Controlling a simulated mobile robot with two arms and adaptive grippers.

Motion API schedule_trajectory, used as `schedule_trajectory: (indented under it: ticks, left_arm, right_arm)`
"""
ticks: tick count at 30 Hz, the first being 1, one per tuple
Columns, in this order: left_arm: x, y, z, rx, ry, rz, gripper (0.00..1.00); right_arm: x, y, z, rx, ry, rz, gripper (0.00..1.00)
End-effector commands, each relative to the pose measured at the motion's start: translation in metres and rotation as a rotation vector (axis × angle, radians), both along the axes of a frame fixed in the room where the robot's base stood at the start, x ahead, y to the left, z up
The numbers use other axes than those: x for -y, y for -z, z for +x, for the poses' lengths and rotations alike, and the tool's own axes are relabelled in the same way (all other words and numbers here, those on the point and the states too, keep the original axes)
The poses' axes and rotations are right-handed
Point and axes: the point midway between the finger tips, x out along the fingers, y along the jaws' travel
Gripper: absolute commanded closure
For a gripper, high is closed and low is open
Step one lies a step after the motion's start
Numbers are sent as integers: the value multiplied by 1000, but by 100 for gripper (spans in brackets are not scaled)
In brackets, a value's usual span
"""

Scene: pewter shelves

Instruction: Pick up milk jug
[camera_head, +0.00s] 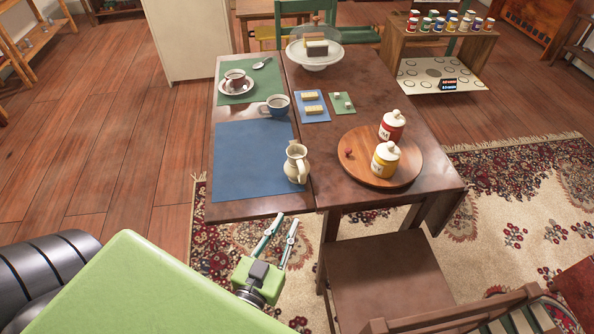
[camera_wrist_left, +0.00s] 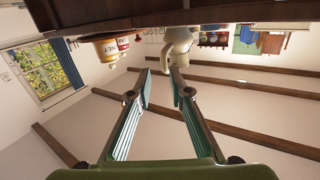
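The milk jug (camera_head: 296,163) is a cream-coloured jug with a handle. It stands upright at the right front of the blue mat (camera_head: 245,172) on the table. My left gripper (camera_head: 279,224) is open and empty in front of the table's near edge, a short way from the jug. In the left wrist view the picture is upside down; the jug (camera_wrist_left: 178,45) shows just beyond the open fingertips (camera_wrist_left: 160,75), apart from them. My right gripper is in neither view.
A round wooden board (camera_head: 410,172) holds a red jar (camera_head: 392,126) and a yellow jar (camera_head: 385,160) right of the jug. A chair (camera_head: 390,280) stands at the near right.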

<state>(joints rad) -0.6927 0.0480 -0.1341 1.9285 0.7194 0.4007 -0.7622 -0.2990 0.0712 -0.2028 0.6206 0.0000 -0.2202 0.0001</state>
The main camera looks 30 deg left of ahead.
Motion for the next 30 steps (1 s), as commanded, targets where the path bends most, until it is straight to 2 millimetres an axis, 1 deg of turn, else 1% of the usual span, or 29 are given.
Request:
schedule_trajectory:
  ticks: [1, 3, 6, 15, 18, 24, 26, 30]
  left_arm:
    - [-3, -8, 0, 18, -11, 0, 81]
    - [-6, -16, 1, 33, -23, -1, 81]
    - [-9, -21, 12, 43, -27, 0, 81]
    - [-16, -21, 67, 43, -27, -2, 81]
    - [-18, -20, 79, 40, -26, 0, 81]
    - [-19, -19, 90, 40, -26, -2, 81]
    - [-19, -20, 98, 42, -25, -1, 81]
    - [-20, -19, 119, 40, -24, -1, 81]
  right_arm:
    - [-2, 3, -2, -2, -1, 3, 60]
    - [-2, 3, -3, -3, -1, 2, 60]
    - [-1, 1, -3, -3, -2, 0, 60]
    - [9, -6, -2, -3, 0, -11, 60]
    - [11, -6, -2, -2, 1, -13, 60]
    - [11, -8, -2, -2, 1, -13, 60]
    - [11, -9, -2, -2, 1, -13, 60]
    - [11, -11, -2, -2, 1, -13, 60]
